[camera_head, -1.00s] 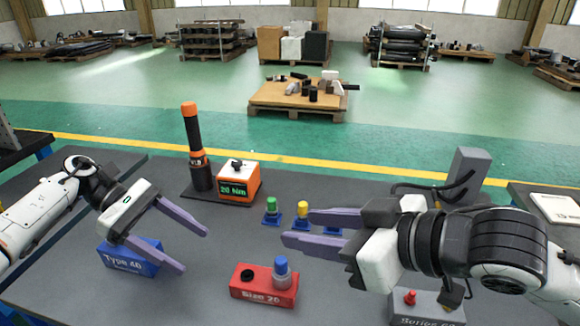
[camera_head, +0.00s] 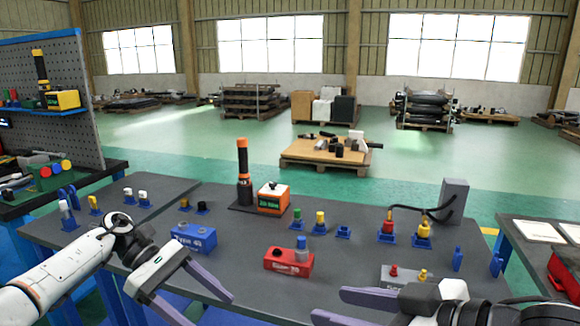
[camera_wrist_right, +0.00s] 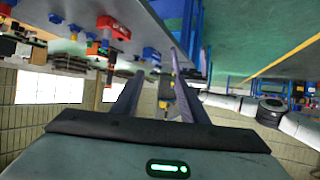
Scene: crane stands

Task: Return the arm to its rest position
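My left gripper (camera_head: 210,308) is open and empty, with its purple fingers apart in front of the bench near the blue Type 40 block (camera_head: 194,238). My right gripper (camera_head: 328,305) is at the bottom edge of the head view, in front of the red block (camera_head: 289,262) and the grey block (camera_head: 398,274). Its purple fingers are apart with nothing visible between them. They also show in the right wrist view (camera_wrist_right: 155,72), where the scene appears upside down. Much of the right arm is cut off by the head view's lower edge.
The dark bench (camera_head: 340,262) carries an orange-black tool (camera_head: 243,172), an orange box (camera_head: 272,198), and several coloured parts on blue holders. A pegboard rack (camera_head: 60,135) stands at left. A side table (camera_head: 520,262) with papers is at right. A low pallet (camera_head: 330,160) stands behind the bench.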

